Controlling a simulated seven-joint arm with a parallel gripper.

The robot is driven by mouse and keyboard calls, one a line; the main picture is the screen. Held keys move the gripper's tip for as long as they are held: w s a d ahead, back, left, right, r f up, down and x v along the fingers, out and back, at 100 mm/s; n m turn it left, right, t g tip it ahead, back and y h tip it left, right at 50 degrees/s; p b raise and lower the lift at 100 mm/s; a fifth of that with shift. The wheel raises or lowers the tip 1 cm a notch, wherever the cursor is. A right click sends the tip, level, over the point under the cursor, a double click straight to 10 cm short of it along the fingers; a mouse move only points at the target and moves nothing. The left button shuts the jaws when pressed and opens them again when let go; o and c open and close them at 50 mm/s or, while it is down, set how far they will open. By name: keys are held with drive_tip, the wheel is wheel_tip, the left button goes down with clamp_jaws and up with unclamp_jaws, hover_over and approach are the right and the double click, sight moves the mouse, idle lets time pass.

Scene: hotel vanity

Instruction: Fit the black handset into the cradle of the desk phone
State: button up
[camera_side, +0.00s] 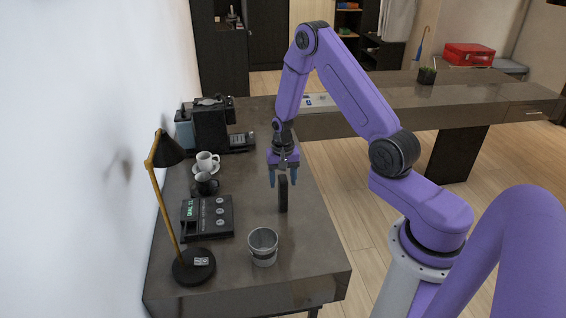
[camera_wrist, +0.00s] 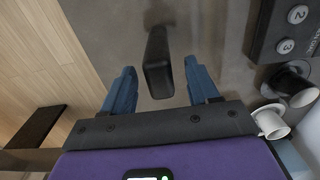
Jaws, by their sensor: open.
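The black handset (camera_side: 283,193) stands on its narrow side on the dark vanity top in the side view. In the wrist view the handset (camera_wrist: 158,66) lies between the two blue fingers, with a gap on each side. My gripper (camera_side: 284,178) is open and points down over the handset's far end. In the wrist view my gripper (camera_wrist: 163,88) shows its fingers spread and empty. The black desk phone (camera_side: 207,218) sits to the left, with a lit display and round buttons. Part of the phone (camera_wrist: 282,32) shows at the upper right of the wrist view.
A metal bucket (camera_side: 263,246) stands in front of the handset. A lamp (camera_side: 193,266), black mug (camera_side: 206,184), white cup (camera_side: 207,161) and coffee machine (camera_side: 211,126) line the wall side. The vanity top right of the handset is clear.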

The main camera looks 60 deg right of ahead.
wheel_tip(320, 180, up, 7)
drive_tip(key=shift+f, duration=0.1)
drive_tip(key=shift+a+r, duration=0.35)
drive_tip(key=shift+r, duration=0.1)
drive_tip(key=s+a+r+n, duration=0.4)
drive_tip(key=a+r+n, duration=0.1)
drive_tip(key=a, duration=0.3)
drive_tip(key=s+a+r+n, duration=0.4)
drive_tip(key=a+n, duration=0.1)
drive_tip(key=a, duration=0.3)
drive_tip(key=s+a+r+n, duration=0.1)
drive_tip(key=s+r+n, duration=0.1)
drive_tip(key=s, duration=0.2)
drive_tip(key=s+a+r+n, duration=0.1)
drive_tip(key=s+a+n, duration=0.1)
drive_tip(key=s, duration=0.3)
drive_tip(key=shift+s+a+r+n, duration=0.25)
drive_tip(key=shift+r+n, duration=0.15)
drive_tip(key=shift+n, duration=0.2)
drive_tip(key=shift+o, duration=0.3)
drive_tip(key=s+r+n, duration=0.2)
drive_tip(key=s+n, duration=0.4)
drive_tip(key=s, duration=0.5)
drive_tip(key=shift+d+r, duration=0.15)
drive_tip(key=shift+d, duration=0.15)
drive_tip(key=o, duration=0.4)
drive_tip(key=shift+s, duration=0.25)
